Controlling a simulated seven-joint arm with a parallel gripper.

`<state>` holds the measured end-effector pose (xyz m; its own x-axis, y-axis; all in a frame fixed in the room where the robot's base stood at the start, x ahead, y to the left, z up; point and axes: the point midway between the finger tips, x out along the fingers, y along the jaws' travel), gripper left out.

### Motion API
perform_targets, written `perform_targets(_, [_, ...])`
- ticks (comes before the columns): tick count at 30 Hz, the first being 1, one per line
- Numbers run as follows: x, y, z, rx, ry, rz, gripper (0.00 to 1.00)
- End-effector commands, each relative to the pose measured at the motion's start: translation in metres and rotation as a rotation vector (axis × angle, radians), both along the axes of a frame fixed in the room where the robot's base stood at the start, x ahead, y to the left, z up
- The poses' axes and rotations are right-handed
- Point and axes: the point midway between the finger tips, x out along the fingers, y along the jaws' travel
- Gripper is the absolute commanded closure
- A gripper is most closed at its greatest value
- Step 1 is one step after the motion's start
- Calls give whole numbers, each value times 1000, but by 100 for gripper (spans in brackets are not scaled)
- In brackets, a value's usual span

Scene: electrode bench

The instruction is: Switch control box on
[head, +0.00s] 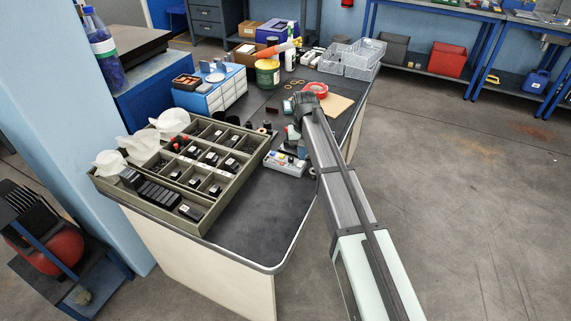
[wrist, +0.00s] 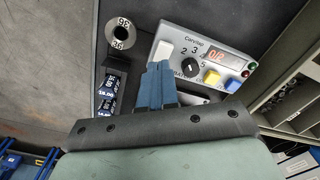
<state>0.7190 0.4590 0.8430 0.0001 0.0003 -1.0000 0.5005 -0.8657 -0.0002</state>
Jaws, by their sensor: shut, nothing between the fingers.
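The control box (wrist: 232,47) is a light grey panel marked "Canniap" or similar. It has a display (wrist: 216,56) with red characters, a dial (wrist: 190,66) among numbers, a yellow button (wrist: 211,76), a blue button (wrist: 232,85) and a white rocker-like part (wrist: 163,50) at its left. In the head view the control box (head: 284,164) lies on the bench beside the tray. My gripper (wrist: 158,66) has its blue fingers together and empty, with the tips just below the white part. I cannot tell whether they touch it.
A compartment tray (head: 207,222) with dark blocks and white bags stands left of the box. In the wrist view a round part marked 36 (wrist: 122,33) and dark labelled blocks (wrist: 108,92) lie left of the fingers. Bare bench top (head: 255,215) is in front.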

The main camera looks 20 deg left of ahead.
Motion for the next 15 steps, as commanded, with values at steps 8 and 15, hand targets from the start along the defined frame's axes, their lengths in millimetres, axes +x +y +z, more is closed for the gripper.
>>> perform_targets(8, [0,0,19,0,0,0,100])
perform_targets(15, [0,0,34,1,-1,0,100])
